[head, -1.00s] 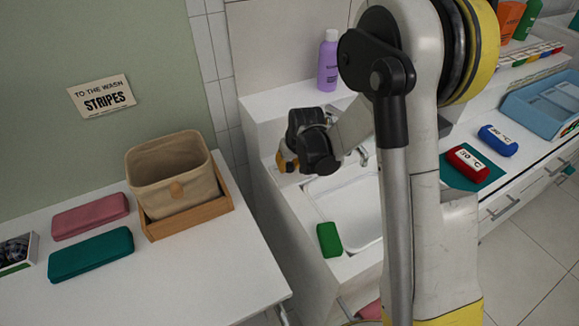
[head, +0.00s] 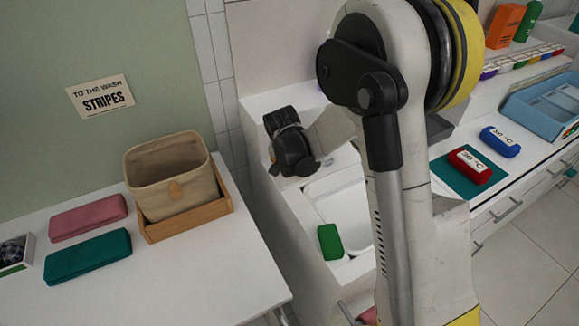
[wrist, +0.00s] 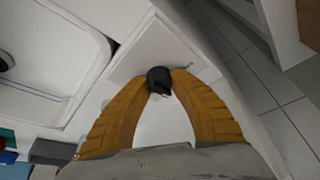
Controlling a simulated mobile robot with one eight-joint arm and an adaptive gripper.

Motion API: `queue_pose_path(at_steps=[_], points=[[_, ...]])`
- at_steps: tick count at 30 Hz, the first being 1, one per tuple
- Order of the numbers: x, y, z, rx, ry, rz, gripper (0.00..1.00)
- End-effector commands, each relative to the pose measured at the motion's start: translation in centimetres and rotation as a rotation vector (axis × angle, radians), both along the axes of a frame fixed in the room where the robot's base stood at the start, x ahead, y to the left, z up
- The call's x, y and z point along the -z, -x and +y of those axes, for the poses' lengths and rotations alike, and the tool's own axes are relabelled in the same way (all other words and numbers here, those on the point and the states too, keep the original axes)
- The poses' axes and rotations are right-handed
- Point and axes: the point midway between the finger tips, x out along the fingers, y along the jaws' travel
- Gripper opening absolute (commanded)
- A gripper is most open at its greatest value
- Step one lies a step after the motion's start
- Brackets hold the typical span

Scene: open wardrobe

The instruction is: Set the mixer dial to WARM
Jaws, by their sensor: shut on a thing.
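In the wrist view, my gripper (wrist: 161,80) has its two orange fingers closed around a small black knob (wrist: 159,79), which looks like the mixer dial. The knob is in front of a flat white surface beside the sink. I see no WARM mark or pointer, so its setting cannot be read. In the head view, my gripper (head: 274,157) is over the left side of the sink unit. Its fingers are mostly hidden by my black wrist there, and the dial cannot be seen.
The white sink basin (head: 342,205) is partly hidden behind my arm. A green block (head: 330,241) lies on its front rim. A beige basket (head: 172,172) stands on the left table.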

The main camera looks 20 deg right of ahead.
Motion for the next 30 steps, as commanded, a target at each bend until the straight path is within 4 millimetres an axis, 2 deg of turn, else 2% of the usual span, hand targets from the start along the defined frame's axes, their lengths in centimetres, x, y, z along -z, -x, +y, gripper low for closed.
queue_pose_path(at_steps=[12, 13, 15, 25, 30], points=[[0.1, 0.0, 0.0, 0.006, 0.000, 0.001, 0.00], [0.1, 0.0, 0.0, 0.006, 0.000, 0.001, 0.35], [0.1, 0.0, 0.0, 0.005, 0.001, 0.001, 0.50], [-0.2, 0.1, 0.0, 0.004, 0.000, 0.000, 0.50], [-2.4, 0.9, 0.4, 0.004, 0.001, 0.000, 0.50]])
